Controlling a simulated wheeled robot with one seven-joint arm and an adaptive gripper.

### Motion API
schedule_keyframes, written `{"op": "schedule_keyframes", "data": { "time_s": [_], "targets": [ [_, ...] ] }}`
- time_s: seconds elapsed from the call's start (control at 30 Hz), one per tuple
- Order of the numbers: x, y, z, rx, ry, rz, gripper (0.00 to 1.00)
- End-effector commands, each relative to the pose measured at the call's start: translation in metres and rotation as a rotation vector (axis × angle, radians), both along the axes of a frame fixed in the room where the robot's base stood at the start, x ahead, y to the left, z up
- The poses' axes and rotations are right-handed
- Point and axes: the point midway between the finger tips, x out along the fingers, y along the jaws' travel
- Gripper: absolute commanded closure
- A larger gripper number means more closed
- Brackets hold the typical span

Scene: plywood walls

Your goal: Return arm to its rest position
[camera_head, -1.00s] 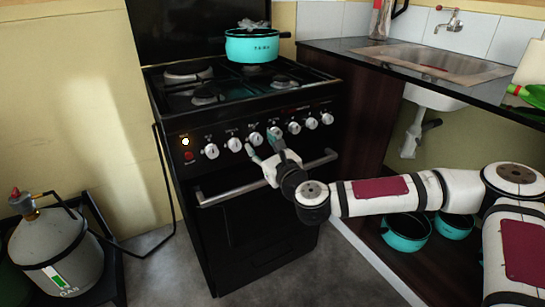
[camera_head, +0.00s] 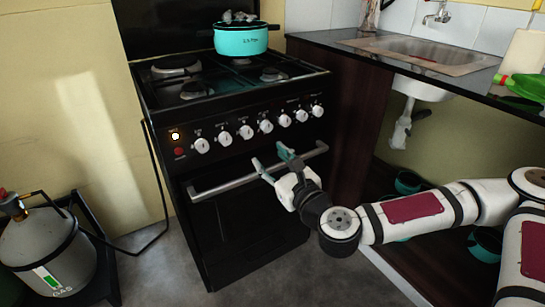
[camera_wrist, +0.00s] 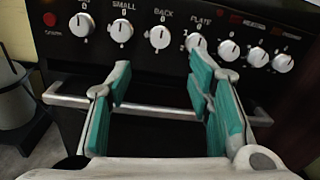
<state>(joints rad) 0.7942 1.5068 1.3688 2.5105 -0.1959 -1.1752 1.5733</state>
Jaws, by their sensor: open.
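My gripper (camera_head: 271,158) is open and empty in front of the black stove (camera_head: 250,225), near its oven door handle (camera_head: 215,187). In the wrist view my gripper's teal-padded fingers (camera_wrist: 158,88) are spread apart, with the handle (camera_wrist: 150,110) and the row of white knobs (camera_wrist: 160,38) beyond them. My arm stretches in from the right of the head view, bent at the wrist joint. Whether a fingertip touches the handle or stove front cannot be told.
A turquoise pot (camera_head: 241,40) stands on a back burner. A gas cylinder (camera_head: 48,255) stands at the lower left. The counter with a sink (camera_head: 420,50) is at right, with turquoise pots (camera_head: 484,245) below it, near my arm. A lit indicator (camera_head: 175,136) shows on the stove.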

Motion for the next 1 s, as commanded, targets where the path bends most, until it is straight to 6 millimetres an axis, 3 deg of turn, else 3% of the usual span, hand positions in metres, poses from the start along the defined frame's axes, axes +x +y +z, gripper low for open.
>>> {"op": "schedule_keyframes", "data": {
  "time_s": [0.23, 0.37, 0.5, 0.67, 0.8, 1.0],
  "targets": [
    [-0.023, 0.031, -0.021, -0.21, -0.047, 0.157, 0.53],
    [-0.052, 0.053, -0.053, -0.461, -0.097, 0.341, 0.53],
    [-0.083, 0.057, -0.089, -0.728, -0.147, 0.536, 0.53],
    [-0.11, 0.039, -0.123, -1.01, -0.189, 0.741, 0.53],
    [-0.128, 0.01, -0.141, -1.237, -0.211, 0.905, 0.53],
    [-0.147, -0.045, -0.143, -1.521, -0.212, 1.113, 0.53]
  ]
}}
